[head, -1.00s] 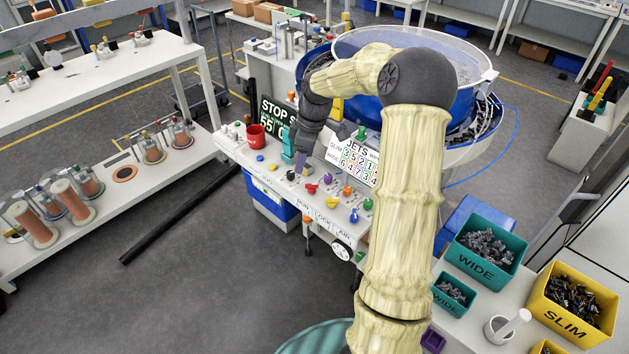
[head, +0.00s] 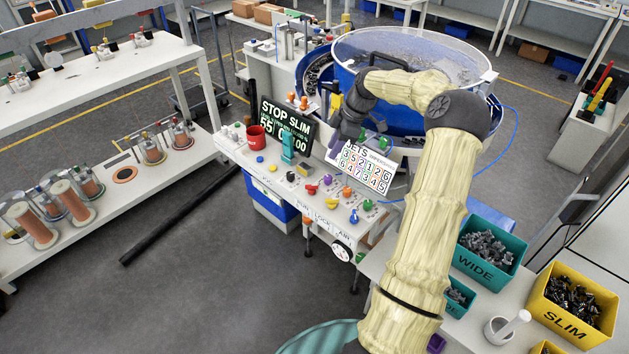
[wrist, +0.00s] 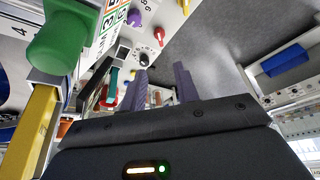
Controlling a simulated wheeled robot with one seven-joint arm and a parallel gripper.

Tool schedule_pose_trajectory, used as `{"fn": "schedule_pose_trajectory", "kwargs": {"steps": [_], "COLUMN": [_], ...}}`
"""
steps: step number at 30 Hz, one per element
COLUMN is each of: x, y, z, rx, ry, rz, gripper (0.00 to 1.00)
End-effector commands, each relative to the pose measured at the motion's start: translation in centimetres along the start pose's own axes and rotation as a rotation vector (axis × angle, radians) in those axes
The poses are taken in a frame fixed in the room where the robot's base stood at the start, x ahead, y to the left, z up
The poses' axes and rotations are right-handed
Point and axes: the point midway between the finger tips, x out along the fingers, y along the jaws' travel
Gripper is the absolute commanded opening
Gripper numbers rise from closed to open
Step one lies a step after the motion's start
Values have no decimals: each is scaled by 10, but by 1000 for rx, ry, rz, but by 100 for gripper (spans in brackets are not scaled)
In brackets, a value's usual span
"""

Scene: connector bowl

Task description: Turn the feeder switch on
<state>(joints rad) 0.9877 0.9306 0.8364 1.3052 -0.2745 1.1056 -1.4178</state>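The control bench (head: 232,152) carries several coloured knobs and levers. I cannot tell for sure which one is the feeder switch. A teal upright lever (head: 288,150) stands near the screen, and it also shows in the wrist view (wrist: 113,84). The screen (head: 286,127) reads "STOP SLIM". My gripper (head: 336,140) is above the back of the bench, right of the screen, by the JETS sign. In the wrist view its two purple fingers (wrist: 162,80) are apart with nothing held between them.
The JETS sign (head: 360,165) and the blue bowl feeder (head: 405,120) are close to my gripper. In the wrist view a large green knob (wrist: 58,45) on a yellow post is close at left.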

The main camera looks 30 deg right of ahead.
Motion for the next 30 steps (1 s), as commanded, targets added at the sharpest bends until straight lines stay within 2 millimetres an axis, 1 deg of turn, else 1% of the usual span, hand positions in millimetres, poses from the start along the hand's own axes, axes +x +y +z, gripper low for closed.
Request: {"fn": "schedule_pose_trajectory", "kwargs": {"steps": [1,6,21,25,30], "x": [9,39,126,141,149], "y": [-1,-1,-1,0,0], "z": [0,0,-1,-1,0], "rx": [0,0,-1,1,1], "ry": [1,1,1,1,-1], "rz": [-4,-5,-4,-2,0], "gripper": [31,31,31,31,31]}}
